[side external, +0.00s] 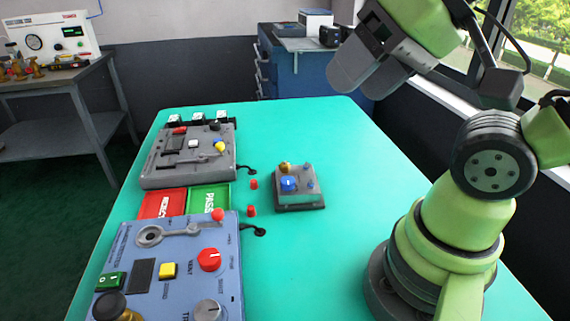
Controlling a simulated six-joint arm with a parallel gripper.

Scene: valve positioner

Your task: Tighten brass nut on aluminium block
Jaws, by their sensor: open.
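The aluminium block (312,199) is a small grey block on the green table, right of the panels. A small brass nut (285,168) sits at its back left, too small to tell how it is seated. A blue knob (289,184) is on the block's front left, with small blue parts on its right side. My gripper (360,84) is open and high above the table, up and to the right of the block, well apart from it. Its fingers are partly hidden by its own housing.
A grey panel (160,178) and a blue panel (190,262) stand at left, with red and green trays (209,198) between them. Two small red caps (252,210) lie left of the block.

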